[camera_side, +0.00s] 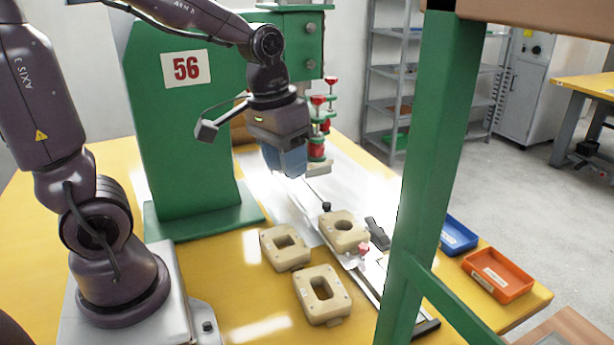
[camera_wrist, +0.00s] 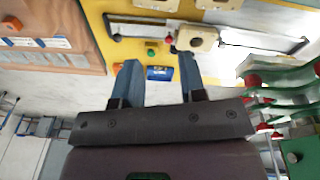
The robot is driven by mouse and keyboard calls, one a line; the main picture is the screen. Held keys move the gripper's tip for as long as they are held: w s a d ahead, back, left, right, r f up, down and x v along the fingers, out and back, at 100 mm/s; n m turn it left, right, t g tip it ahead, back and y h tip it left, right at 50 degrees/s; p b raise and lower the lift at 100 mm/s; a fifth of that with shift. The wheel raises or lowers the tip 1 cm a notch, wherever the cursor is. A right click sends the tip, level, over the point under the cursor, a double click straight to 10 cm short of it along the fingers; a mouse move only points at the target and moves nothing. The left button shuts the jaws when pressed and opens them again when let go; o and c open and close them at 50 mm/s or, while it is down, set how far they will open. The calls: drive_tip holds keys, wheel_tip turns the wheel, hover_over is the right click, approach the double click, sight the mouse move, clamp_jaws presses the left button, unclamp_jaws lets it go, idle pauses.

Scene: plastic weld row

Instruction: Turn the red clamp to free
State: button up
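My gripper (camera_side: 290,172) hangs above and behind the fixture, apart from the clamp. In the wrist view its two blue fingers (camera_wrist: 158,66) are spread with nothing between them.
Two more beige blocks (camera_side: 284,246) (camera_side: 323,292) lie on the yellow table. A black lever (camera_side: 378,234) is right of the fixture. The green press (camera_side: 180,120) with red electrodes (camera_side: 317,140) stands behind. A green post (camera_side: 430,160) is in front. Blue (camera_side: 457,236) and orange (camera_side: 497,272) trays sit right.

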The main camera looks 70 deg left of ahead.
drive_tip(key=w+f+n+g, duration=0.1)
drive_tip(key=w+f+g, duration=0.1)
drive_tip(key=w+f, duration=0.3)
drive_tip(key=n, duration=1.8)
approach(364, 246)
drive_tip(key=f, duration=0.8)
drive_tip(key=shift+s+d+f, duration=0.1)
drive_tip(key=shift+d+f, duration=0.1)
drive_tip(key=shift+f, duration=0.2)
drive_tip(key=shift+c, duration=0.5)
drive_tip(key=c, duration=0.5)
